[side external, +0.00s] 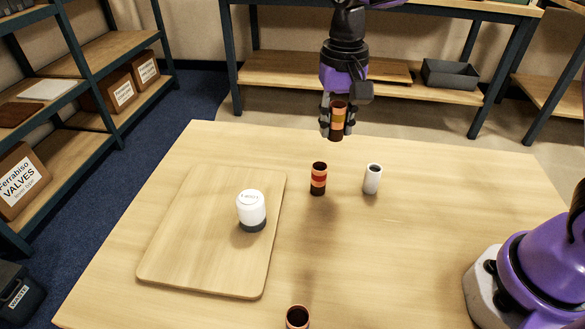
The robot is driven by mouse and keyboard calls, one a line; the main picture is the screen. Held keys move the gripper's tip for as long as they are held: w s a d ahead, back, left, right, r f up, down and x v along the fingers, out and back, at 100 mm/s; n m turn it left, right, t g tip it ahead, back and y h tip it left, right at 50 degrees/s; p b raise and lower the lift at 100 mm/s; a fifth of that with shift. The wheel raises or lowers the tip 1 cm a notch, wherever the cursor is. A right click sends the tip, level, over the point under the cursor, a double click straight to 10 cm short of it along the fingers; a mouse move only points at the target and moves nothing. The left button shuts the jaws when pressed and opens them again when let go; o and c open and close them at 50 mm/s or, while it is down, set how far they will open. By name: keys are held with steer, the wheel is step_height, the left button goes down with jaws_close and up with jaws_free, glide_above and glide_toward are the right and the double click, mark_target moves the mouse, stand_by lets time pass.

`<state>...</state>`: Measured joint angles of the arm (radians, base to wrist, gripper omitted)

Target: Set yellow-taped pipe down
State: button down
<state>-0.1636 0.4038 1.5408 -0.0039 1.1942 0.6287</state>
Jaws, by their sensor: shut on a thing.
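The yellow-taped pipe (337,121) is a short copper tube with a yellow band and a dark lower end. It is upright between the fingers of my gripper (337,118), which is shut on it. The pipe appears to be held above the far part of the wooden table (440,230). A red-taped copper pipe (318,179) stands upright on the table, below and slightly left of the held pipe in the picture.
A white cylinder (372,179) stands right of the red-taped pipe. A white-topped jar (251,210) stands on a wooden board (190,240) at left. Another copper pipe (297,317) is cut off at the bottom edge. The table's right middle is clear.

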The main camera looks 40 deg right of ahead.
steer(key=w+a+m, duration=0.1)
steer(key=w+a, duration=0.1)
steer(key=a, duration=0.5)
glide_above(304, 156)
steer(key=shift+m, duration=0.3)
step_height(304, 156, down, 7)
steer(key=shift+r, duration=0.1)
steer(key=shift+f, duration=2.05)
steer(key=shift+f, duration=0.15)
steer(key=c, duration=0.6)
jaws_free()
